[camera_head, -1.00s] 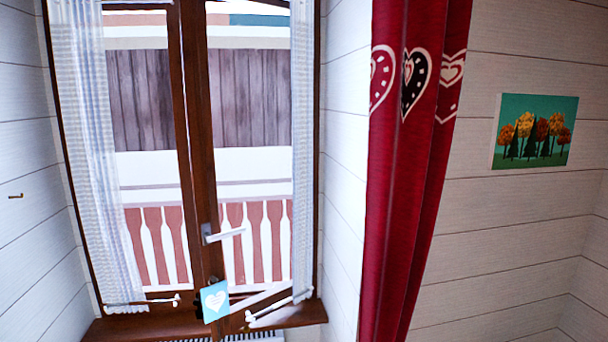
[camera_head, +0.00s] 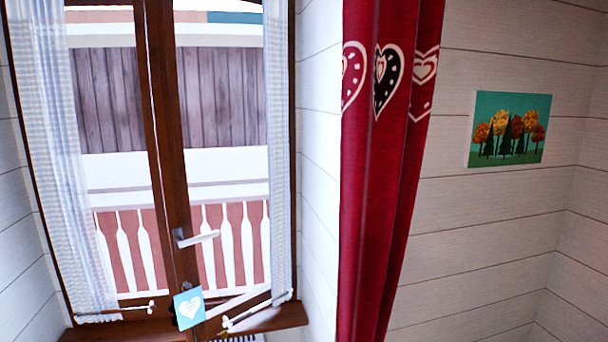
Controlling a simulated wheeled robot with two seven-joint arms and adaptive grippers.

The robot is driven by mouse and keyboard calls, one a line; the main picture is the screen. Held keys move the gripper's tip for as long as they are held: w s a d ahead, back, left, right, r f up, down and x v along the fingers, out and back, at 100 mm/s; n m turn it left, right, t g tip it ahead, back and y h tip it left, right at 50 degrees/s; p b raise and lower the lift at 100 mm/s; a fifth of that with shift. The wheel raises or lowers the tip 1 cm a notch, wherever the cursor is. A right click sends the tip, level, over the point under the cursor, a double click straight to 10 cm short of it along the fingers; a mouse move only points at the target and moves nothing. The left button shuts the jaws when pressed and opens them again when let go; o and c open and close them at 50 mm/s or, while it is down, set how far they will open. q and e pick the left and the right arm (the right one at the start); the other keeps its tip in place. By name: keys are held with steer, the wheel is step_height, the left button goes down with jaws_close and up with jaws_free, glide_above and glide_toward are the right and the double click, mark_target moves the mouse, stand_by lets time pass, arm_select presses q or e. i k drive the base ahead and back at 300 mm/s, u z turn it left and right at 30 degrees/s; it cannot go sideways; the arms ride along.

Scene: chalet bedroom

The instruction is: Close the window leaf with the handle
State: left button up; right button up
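The window has two brown wooden leaves with white sheer curtains. The right window leaf (camera_head: 172,130) stands slightly ajar, its bottom edge swung in over the sill. Its pale metal handle (camera_head: 198,238) sits on the middle stile and points right, roughly level. The left window leaf (camera_head: 150,110) appears to be in its frame. A light blue tag with a white heart (camera_head: 188,309) hangs low at the middle stile. Neither of my grippers is in view, so their state is hidden.
A red curtain with hearts (camera_head: 385,180) hangs right of the window. A picture of trees (camera_head: 510,129) is on the white plank wall further right. The wooden sill (camera_head: 275,319) juts out below the window. No obstacle shows in front of the handle.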

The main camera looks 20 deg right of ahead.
mark_target(160, 25)
steer(key=z, duration=0.4)
steer(key=i, duration=1.05)
steer(key=z, duration=0.15)
